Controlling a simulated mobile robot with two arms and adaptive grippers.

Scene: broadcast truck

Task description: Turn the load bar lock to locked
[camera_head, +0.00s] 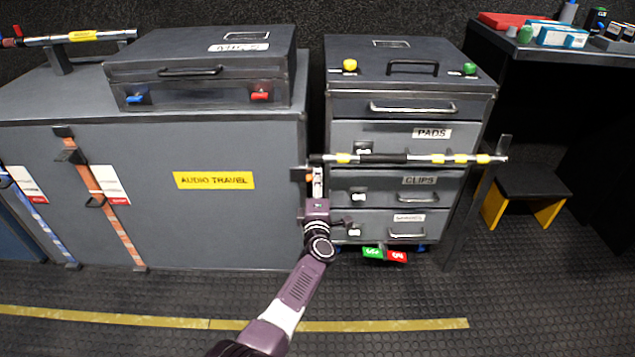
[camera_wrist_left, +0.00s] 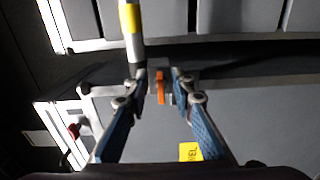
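The load bar (camera_head: 390,159), silver and black with yellow bands, runs across the front of the drawer cart at drawer height. It also shows in the left wrist view (camera_wrist_left: 131,22), upright in the picture. An orange lever-like piece (camera_wrist_left: 160,88), apparently the lock, sits beside the bar's left end near a grey bracket. My left gripper (camera_head: 317,180) is at that end of the bar. In the wrist view its fingers (camera_wrist_left: 160,80) stand open on either side of the orange piece, with gaps visible. The lock's setting cannot be read. My right gripper is not in view.
The drawer cart (camera_head: 345,107) stands right of a large grey case (camera_head: 250,225) labelled AUDIO TRAVEL. A black stool (camera_head: 530,188) stands at right. The ribbed floor in front is clear.

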